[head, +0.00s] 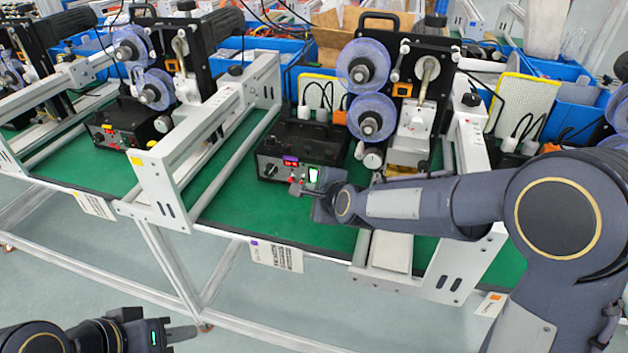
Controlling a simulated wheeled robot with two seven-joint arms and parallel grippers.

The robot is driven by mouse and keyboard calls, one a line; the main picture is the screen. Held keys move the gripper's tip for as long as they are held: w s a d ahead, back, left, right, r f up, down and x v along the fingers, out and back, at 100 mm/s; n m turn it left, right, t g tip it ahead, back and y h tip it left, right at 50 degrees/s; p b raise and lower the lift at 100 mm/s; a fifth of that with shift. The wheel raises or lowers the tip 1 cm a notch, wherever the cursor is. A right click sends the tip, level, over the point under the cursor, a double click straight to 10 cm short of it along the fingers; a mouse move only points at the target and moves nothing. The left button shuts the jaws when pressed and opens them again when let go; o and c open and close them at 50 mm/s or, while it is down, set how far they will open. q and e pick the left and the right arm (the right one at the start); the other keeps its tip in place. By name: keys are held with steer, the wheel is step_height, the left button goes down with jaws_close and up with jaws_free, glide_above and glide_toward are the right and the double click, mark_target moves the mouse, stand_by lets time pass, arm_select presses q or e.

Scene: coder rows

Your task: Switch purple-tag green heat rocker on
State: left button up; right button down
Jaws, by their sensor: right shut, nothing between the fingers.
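The black control box (297,155) sits on the green mat of the middle coder, behind the paper label with a purple tag (254,243). Whether the tips touch the box, I cannot tell. My left gripper (182,334) is low at the left, off the table, away from the box; its jaw opening is unclear.
Blue film reels (364,65) and a white metal frame (170,175) stand around the box. A similar coder with its own black box (125,127) is at the left. An orange-tag label (490,304) is at the right. Green mat left of the box is clear.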

steer(key=shift+s+a+r+p, duration=0.2)
steer(key=shift+s+p, duration=0.1)
steer(key=shift+s, duration=0.3)
steer(key=shift+s+a+r+p, duration=0.1)
steer(key=shift+s+a+p, duration=0.1)
steer(key=shift+s+p, duration=0.3)
steer(key=shift+s+a+r+p, duration=0.1)
steer(key=shift+s+a+p, duration=0.1)
steer(key=shift+s, duration=0.5)
steer(key=shift+s+a, duration=0.15)
steer(key=shift+s, duration=0.4)
